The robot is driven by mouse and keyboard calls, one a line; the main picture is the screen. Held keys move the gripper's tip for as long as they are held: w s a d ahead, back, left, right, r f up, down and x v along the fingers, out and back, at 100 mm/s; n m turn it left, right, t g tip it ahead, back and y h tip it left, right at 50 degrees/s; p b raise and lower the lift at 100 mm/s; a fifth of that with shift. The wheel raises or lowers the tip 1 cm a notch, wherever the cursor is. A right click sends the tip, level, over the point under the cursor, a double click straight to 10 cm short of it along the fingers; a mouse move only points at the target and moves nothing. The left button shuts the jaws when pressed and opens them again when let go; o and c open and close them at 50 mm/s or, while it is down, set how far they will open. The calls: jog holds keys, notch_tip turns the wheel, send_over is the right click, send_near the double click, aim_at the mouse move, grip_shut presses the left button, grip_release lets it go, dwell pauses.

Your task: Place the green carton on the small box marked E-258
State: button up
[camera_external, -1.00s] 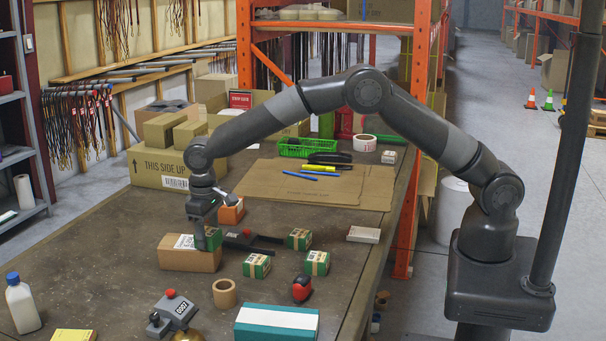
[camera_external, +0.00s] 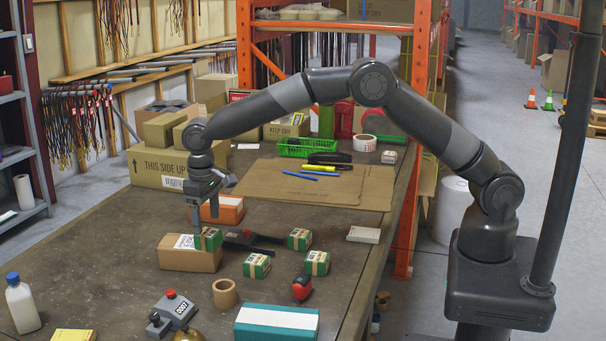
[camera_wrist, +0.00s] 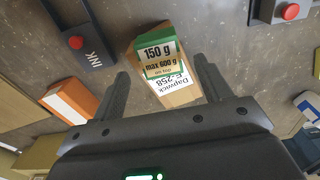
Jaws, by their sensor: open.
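The green carton (camera_external: 207,239) rests on the right end of the small cardboard box (camera_external: 178,258) on the table. The carton covers part of the box top. My gripper (camera_external: 204,214) is open and empty, above the carton and apart from it. In the wrist view its fingers (camera_wrist: 162,76) stand on either side of the stack.
Several other green cartons (camera_external: 257,265) stand to the right. A dark device with a red button (camera_external: 246,237) lies just behind the stack, and an orange box (camera_external: 226,210) behind that.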

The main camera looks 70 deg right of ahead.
aim_at(208, 232)
notch_tip(208, 232, up, 8)
jog(key=shift+f, duration=0.15)
jog(key=s+d+r+t, duration=0.3)
jog(key=s+d+r, duration=1.2)
jog(key=s+r, duration=0.3)
jog(key=s+d+f+t, duration=0.1)
jog(key=s+d+f, duration=0.1)
jog(key=s, duration=0.6)
jog(key=s+d+f, duration=0.2)
jog(key=s+d, duration=0.1)
jog(key=s, duration=0.6)
jog(key=s+d+f+t, duration=0.1)
jog(key=s+d+f, duration=0.1)
jog(key=s, duration=0.7)
jog(key=shift+d+f+t, duration=0.3)
jog(key=shift+d+f, duration=0.1)
jog(key=shift+d, duration=0.35)
